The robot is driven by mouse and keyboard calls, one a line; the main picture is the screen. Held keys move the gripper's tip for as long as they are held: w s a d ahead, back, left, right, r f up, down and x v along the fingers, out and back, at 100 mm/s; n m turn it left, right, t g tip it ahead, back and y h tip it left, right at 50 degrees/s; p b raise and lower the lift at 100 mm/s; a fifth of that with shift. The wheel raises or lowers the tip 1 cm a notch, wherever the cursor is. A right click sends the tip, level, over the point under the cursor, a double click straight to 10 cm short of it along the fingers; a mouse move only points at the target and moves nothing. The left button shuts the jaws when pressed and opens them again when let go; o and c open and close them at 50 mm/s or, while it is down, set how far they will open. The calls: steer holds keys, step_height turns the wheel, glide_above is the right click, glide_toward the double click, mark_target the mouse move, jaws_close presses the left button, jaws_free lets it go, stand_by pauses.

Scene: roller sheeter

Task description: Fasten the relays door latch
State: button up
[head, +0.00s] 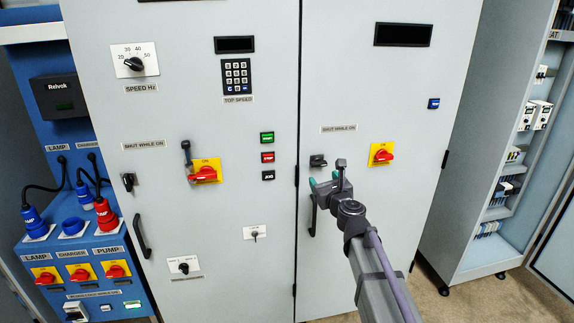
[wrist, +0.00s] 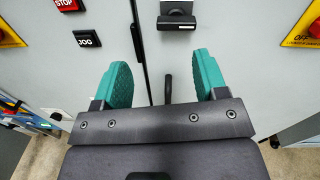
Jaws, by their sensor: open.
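A dark latch (head: 318,160) sits on the right-hand grey door (head: 370,90), near the seam between the two doors and under a "SHUT WHILE ON" label. It also shows at the top centre of the wrist view (wrist: 177,22), its dark bar lying roughly level. I see no readable label naming the relays door. My gripper (head: 324,180) is open and empty, just below the latch in the picture. In the wrist view its teal fingers (wrist: 163,75) are spread wide, with the latch beyond them. I cannot tell the exact gap to the door.
A black pull handle (head: 312,214) is below the latch; the wrist view shows it between the fingers (wrist: 168,88). A red rotary switch on yellow (head: 382,154) is to the right. Push buttons (head: 267,157) are left of the seam. An open cabinet (head: 500,150) stands far right.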

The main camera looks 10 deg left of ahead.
mark_target(320, 164)
steer(key=shift+o, duration=0.7)
steer(key=shift+d+r+m+t+h, duration=0.1)
steer(key=shift+d+m+t+h, duration=0.2)
steer(key=shift+d+m+h, duration=0.6)
steer(key=shift+o, duration=0.7)
steer(key=shift+a+m+y, duration=0.1)
steer(key=shift+m+y, duration=0.2)
steer(key=shift+m, duration=0.1)
steer(key=shift+o, duration=0.2)
steer(key=shift+w, duration=0.15)
steer(key=x, duration=1)
steer(key=shift+w+a, duration=0.1)
steer(key=shift+w, duration=0.25)
steer(key=shift+s, duration=0.1)
steer(key=c, duration=0.9)
